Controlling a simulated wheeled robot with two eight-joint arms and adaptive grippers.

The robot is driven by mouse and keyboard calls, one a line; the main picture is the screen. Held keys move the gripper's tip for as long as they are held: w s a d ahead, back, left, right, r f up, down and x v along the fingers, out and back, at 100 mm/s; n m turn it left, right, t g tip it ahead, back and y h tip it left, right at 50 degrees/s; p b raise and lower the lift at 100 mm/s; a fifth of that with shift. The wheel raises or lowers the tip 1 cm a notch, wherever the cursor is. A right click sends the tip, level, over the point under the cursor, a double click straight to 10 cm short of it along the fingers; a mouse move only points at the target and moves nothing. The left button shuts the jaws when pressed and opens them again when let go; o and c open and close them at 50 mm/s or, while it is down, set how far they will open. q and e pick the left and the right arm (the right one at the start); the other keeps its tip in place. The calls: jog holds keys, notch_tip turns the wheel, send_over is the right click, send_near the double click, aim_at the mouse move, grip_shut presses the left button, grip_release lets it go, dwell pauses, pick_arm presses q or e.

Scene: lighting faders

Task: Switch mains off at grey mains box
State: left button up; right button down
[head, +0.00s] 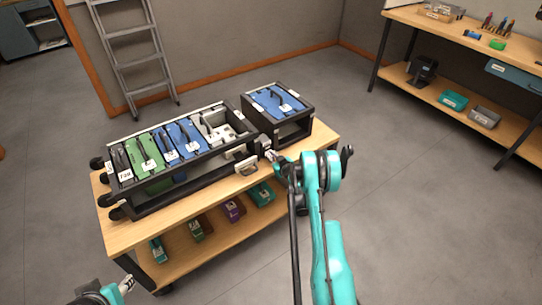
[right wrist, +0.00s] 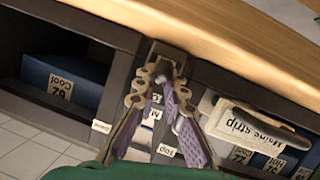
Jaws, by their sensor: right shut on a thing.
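The grey mains box (right wrist: 147,140) shows in the right wrist view as a pale grey face behind my fingers, with a partly hidden label starting with M. My right gripper (right wrist: 160,85) is at this box, its fingers closed around a small part there. The fingers cover that part, so its position cannot be told. In the head view my right gripper (head: 272,157) is at the gap between the long fader rack (head: 190,190) and the blue-topped unit (head: 279,101). My left gripper (head: 127,285) is at the bottom left edge, away from the cart; its jaw opening is unclear.
The rack and the unit stand on a wooden cart (head: 125,235). A handled piece labelled Mains strip (right wrist: 262,122) is close beside my right fingers. The lower shelf holds several coloured modules. A ladder (head: 130,50) leans on the wall; a workbench (head: 455,30) stands at the right.

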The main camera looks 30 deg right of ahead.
jog(key=shift+f+t, duration=0.15)
jog(key=shift+t, duration=0.35)
jog(key=shift+a, duration=0.1)
jog(key=c, duration=1.8)
grip_release()
jog(key=shift+s, duration=0.1)
jog(key=shift+c, duration=0.2)
jog(key=shift+o, duration=1.2)
jog(key=shift+f, duration=0.15)
notch_tip(320, 180, up, 10)
